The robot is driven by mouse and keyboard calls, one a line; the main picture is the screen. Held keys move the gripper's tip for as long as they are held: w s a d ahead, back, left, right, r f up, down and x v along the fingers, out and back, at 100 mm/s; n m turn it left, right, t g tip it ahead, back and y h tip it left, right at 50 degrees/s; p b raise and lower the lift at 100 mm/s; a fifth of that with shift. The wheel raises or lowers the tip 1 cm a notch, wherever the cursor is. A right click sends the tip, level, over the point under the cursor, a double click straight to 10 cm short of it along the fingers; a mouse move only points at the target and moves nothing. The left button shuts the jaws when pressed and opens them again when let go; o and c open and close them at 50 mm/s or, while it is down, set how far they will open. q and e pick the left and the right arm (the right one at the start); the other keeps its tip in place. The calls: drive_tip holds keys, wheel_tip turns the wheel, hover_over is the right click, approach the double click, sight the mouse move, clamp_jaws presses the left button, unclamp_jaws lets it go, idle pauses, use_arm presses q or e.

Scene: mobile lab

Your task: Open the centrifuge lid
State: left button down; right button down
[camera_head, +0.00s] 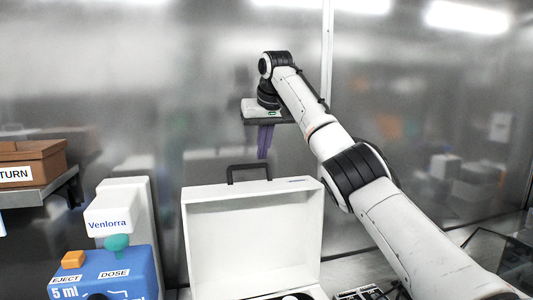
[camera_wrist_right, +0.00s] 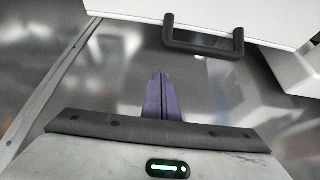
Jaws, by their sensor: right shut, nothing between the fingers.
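The centrifuge is the white box at the bottom middle of the head view. Its lid (camera_head: 254,236) stands raised, with its white inner side facing me and a dark handle (camera_head: 249,172) on its top edge. The lid (camera_wrist_right: 215,12) and handle (camera_wrist_right: 203,42) also show in the right wrist view, at the top. My right gripper (camera_head: 265,143) hangs above and behind the handle, apart from it. Its purple fingers (camera_wrist_right: 160,95) are shut and empty. The lower part of the centrifuge is mostly cut off by the picture's edge. My left gripper is not in view.
A blue and white dispenser labelled Venlorra (camera_head: 110,222) stands left of the centrifuge. A brown box (camera_head: 32,164) sits on a shelf (camera_head: 38,193) at the far left. A metal wall lies behind. A dark-edged panel (camera_head: 510,250) is at the right.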

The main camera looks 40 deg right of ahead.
sight(267, 164)
drive_tip(key=shift+s+a+f, duration=0.1)
drive_tip(key=shift+s+a, duration=0.4)
drive_tip(key=shift+s, duration=0.4)
drive_tip(key=shift+s+a, duration=0.45)
drive_tip(key=shift+s, duration=0.45)
